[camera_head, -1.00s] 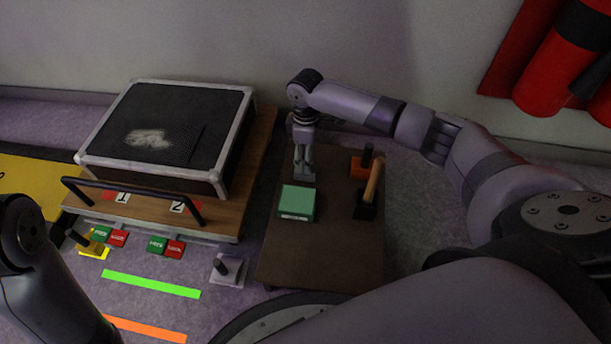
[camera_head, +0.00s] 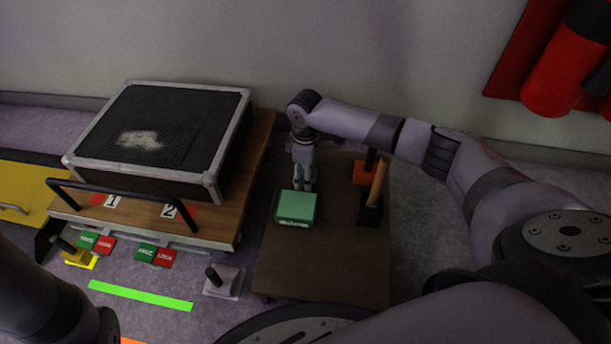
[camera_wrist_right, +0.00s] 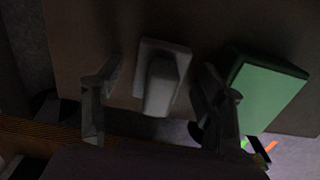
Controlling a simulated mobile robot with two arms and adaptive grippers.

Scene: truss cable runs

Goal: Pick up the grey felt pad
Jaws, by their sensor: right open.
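A light grey piece with a raised middle (camera_wrist_right: 178,62), which looks like the grey felt pad, lies on the brown board in the right wrist view. My right gripper (camera_wrist_right: 158,105) is open, with one finger on each side of this piece. I cannot tell whether either finger touches it. In the head view my right gripper (camera_head: 303,184) points down just behind the green box (camera_head: 296,208), and the grey piece is hidden there. The green box also shows beside the right-hand finger in the wrist view (camera_wrist_right: 266,95). My left arm shows at the lower left; its gripper is out of view.
The brown board (camera_head: 325,265) also holds an orange block (camera_head: 363,173) and a black block with a wooden handle (camera_head: 378,182). A black case (camera_head: 160,130) stands on a wooden platform at left. The board's front is clear.

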